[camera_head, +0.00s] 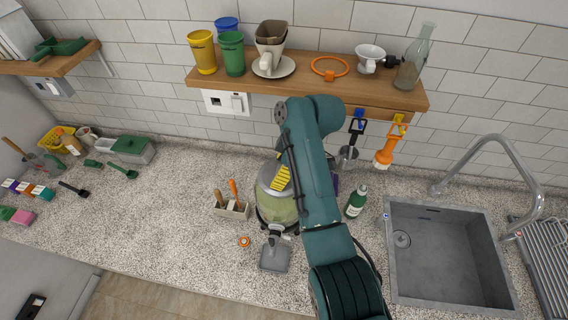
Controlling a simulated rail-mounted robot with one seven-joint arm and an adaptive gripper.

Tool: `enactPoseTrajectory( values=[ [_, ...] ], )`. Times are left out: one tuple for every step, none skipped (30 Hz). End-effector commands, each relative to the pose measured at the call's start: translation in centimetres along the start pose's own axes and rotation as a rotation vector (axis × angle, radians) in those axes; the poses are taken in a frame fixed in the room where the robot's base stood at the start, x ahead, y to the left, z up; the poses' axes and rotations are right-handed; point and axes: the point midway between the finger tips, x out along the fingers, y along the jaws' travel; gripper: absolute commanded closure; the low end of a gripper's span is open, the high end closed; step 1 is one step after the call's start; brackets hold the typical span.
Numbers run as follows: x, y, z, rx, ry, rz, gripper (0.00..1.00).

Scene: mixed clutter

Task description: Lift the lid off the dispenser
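The dispenser (272,212) is a clear, rounded vessel with yellowish-green contents, standing on the speckled counter. A tap is at its front, above a small grey tray (275,258). My arm reaches up in front of the dispenser's right side. My gripper is hidden behind the arm.
The sink (440,250) is further right. A wooden shelf (310,91) with cups hangs above, with utensils below it. The left-centre counter is mostly clear.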

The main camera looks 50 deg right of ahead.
Motion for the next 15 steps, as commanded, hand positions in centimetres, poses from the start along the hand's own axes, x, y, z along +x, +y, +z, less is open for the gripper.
enactPoseTrajectory(
  values=[
    [0.03,0.00,0.01,0.000,0.000,0.000,0.26],
    [0.03,0.00,0.01,0.000,0.000,0.000,0.26],
    [0.02,0.00,0.01,0.000,0.000,0.000,0.26],
    [0.02,0.00,0.01,0.000,0.000,0.000,0.26],
    [0.02,0.00,0.02,0.000,0.000,0.000,0.30],
    [0.01,0.00,0.02,0.000,0.000,0.000,0.37],
    [0.01,0.00,0.01,0.000,0.000,0.000,0.43],
    [0.00,0.00,0.01,0.000,0.000,0.000,0.49],
    [0.00,0.00,0.01,0.000,0.000,0.000,0.56],
    [0.00,0.00,0.01,0.000,0.000,0.000,0.62],
    [-0.01,0.00,0.01,0.000,0.000,0.000,0.68],
    [-0.01,0.00,0.01,0.000,0.000,0.000,0.76],
    [-0.01,0.00,0.01,0.001,0.000,0.000,0.81],
    [-0.01,0.00,0.01,0.001,0.000,0.000,0.87],
    [-0.01,0.00,0.01,0.001,0.000,0.000,0.95]
  ],
)
